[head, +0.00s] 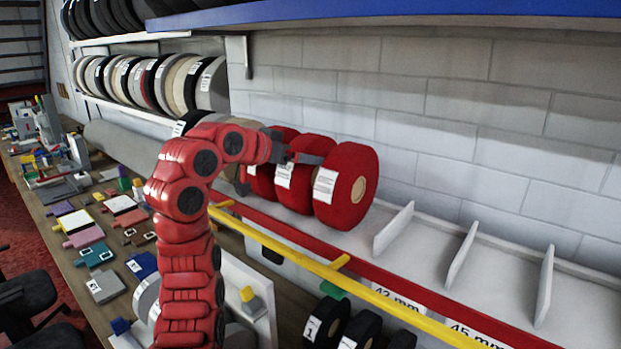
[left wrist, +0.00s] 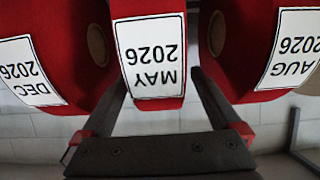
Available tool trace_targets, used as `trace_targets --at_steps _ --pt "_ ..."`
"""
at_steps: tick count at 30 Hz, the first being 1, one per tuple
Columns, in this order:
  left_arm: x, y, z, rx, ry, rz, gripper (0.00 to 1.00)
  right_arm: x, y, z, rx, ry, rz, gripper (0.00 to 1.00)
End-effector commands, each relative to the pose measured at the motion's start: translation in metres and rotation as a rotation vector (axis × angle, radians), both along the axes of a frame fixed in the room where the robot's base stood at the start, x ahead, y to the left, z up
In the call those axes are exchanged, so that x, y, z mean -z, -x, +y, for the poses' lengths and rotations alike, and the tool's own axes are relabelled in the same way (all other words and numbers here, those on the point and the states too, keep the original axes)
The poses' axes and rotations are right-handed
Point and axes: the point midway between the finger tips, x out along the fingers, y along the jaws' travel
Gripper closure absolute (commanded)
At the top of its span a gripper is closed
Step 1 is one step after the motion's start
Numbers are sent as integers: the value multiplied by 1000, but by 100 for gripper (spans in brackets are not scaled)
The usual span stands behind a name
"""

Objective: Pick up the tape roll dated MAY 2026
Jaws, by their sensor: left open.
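The tape roll dated MAY 2026 (left wrist: 150,54) is red with a white label, seen upside down in the middle of the left wrist view. My left gripper (left wrist: 160,88) is open, with one finger on each side of this roll. Whether the fingers touch it I cannot tell. A red roll dated DEC 2026 (left wrist: 55,35) is on the left and one dated AUG 2026 (left wrist: 270,45) on the right. In the head view, my left gripper (head: 293,158) is at the middle of three red rolls (head: 350,188); labels there are too small to read.
The rolls stand on a pale shelf (head: 415,255) with upright dividers (head: 460,255) and free slots to the right. A red edge and a yellow rail (head: 400,307) run along its front. A blue shelf (head: 400,10) hangs above. A cluttered workbench (head: 75,270) is at left.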

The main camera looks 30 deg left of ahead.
Motion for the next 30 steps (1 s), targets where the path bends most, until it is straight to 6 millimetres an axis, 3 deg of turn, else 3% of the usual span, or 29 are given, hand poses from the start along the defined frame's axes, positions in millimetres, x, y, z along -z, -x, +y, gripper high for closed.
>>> trace_targets --at_steps 7,16,30 --pt "11 -34 -4 3 1 1 3 14 0 0 0 0 0 50" --pt "10 -39 -4 1 -1 0 4 14 0 0 0 0 0 50" --pt "11 -39 -4 2 0 1 89 14 0 0 0 0 0 50"
